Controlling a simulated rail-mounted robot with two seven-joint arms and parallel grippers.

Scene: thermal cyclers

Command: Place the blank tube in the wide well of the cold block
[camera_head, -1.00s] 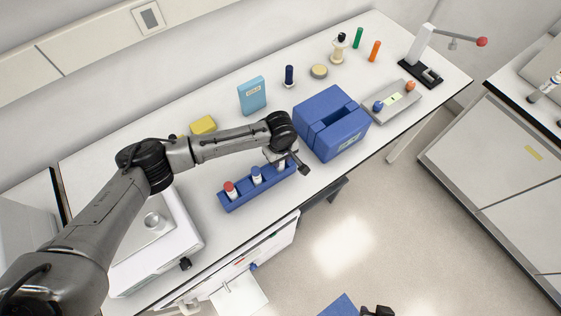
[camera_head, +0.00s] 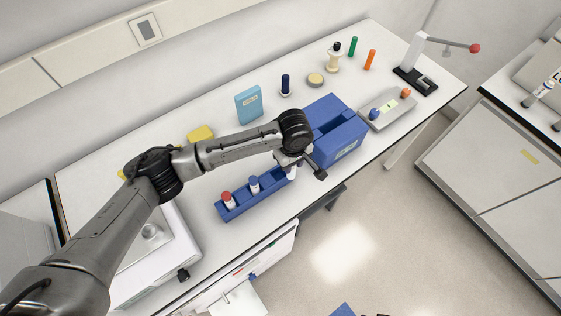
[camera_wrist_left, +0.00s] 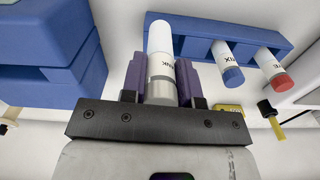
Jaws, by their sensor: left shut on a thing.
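My left gripper (camera_head: 297,164) is shut on a white-labelled tube with a grey cap (camera_wrist_left: 160,57). In the head view the tube (camera_head: 291,174) is mostly hidden under the wrist, near the right end of the blue tube rack. The large blue block (camera_head: 346,150), with a recess in its top and a label on its front, stands just right of the gripper. It also shows in the left wrist view (camera_wrist_left: 45,50). My right gripper is not in view.
The blue rack (camera_head: 240,208) holds a red-capped tube (camera_head: 227,198) and a blue-capped tube (camera_head: 254,184). A light blue box (camera_head: 249,104), a yellow block (camera_head: 200,134) and a grey tray (camera_head: 388,112) are nearby. The bench's front edge runs close by.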

